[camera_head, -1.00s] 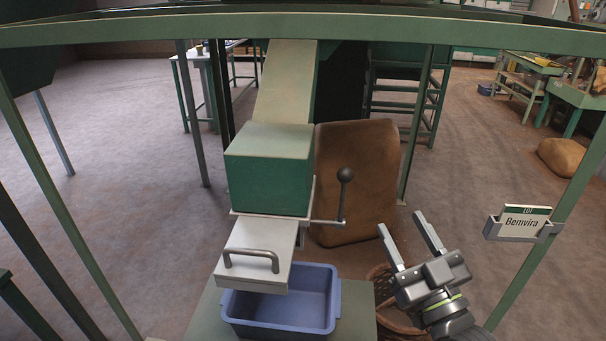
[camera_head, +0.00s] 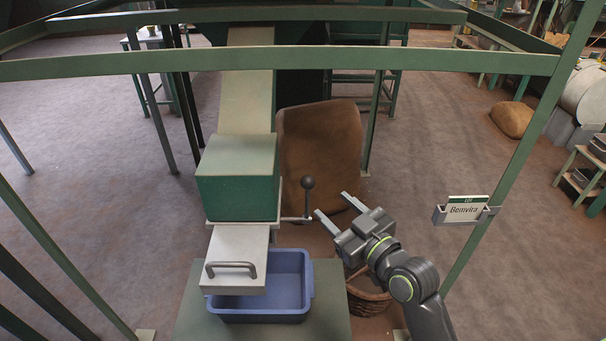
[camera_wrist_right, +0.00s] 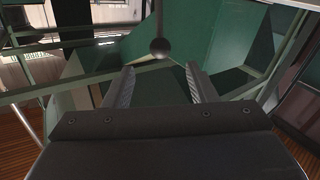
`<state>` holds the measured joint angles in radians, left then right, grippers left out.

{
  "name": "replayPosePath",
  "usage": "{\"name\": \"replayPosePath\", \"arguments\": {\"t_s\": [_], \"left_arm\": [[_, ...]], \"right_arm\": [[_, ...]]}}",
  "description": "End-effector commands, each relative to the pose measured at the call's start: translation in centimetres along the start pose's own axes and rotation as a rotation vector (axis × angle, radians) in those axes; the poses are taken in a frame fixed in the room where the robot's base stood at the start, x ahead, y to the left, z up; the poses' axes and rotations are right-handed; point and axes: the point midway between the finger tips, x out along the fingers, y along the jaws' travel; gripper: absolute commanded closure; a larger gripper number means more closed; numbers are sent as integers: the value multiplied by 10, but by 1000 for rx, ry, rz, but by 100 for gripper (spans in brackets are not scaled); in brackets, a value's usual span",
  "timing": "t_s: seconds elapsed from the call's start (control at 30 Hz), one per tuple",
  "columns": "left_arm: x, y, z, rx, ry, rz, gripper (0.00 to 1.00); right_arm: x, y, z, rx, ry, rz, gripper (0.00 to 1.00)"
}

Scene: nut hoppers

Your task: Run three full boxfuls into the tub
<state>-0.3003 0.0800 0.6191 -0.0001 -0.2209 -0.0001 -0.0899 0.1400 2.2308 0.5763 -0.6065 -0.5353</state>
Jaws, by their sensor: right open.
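The green box (camera_head: 238,184) stands below a pale sloping chute (camera_head: 247,90). A lever with a dark ball knob (camera_head: 308,183) stands up at its right side. A pale slide with a grey handle (camera_head: 232,268) sticks out at the front over the blue tub (camera_head: 284,279), hiding part of the tub's inside. What I see of the tub is empty. My right gripper (camera_head: 332,208) is open and empty, just right of and below the knob. In the right wrist view, the knob (camera_wrist_right: 160,47) sits ahead, between the line of the open fingers (camera_wrist_right: 160,84). My left gripper is not in view.
The tub rests on a green-grey stand (camera_head: 333,303). A brown sack (camera_head: 320,150) stands behind the lever, and a wicker basket (camera_head: 368,298) is under my right arm. A sign reading Bemvira (camera_head: 466,210) hangs on the right post. Green frame bars cross the view.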

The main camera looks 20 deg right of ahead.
Motion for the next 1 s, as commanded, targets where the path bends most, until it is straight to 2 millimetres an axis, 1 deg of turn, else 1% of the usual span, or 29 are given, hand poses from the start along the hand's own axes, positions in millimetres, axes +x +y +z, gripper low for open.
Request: {"name": "replayPosePath", "arguments": {"t_s": [0.03, 0.2, 0.4, 0.5, 0.7, 0.83, 1.0], "left_arm": [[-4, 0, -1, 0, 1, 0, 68], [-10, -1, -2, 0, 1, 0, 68], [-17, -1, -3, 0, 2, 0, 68], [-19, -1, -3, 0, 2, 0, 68], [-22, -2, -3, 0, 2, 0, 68], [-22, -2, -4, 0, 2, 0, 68], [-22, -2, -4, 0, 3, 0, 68]], "right_arm": [[12, 0, -3, 2, 2, -1, 48], [46, 0, -3, 1, 2, 0, 48], [83, 0, -3, 0, 1, 0, 48], [98, 0, -3, 0, 2, 0, 48], [116, 0, -1, 0, 1, 0, 48], [121, 0, -1, -1, 1, 0, 48], [122, 0, -1, -1, 1, 0, 48]]}}
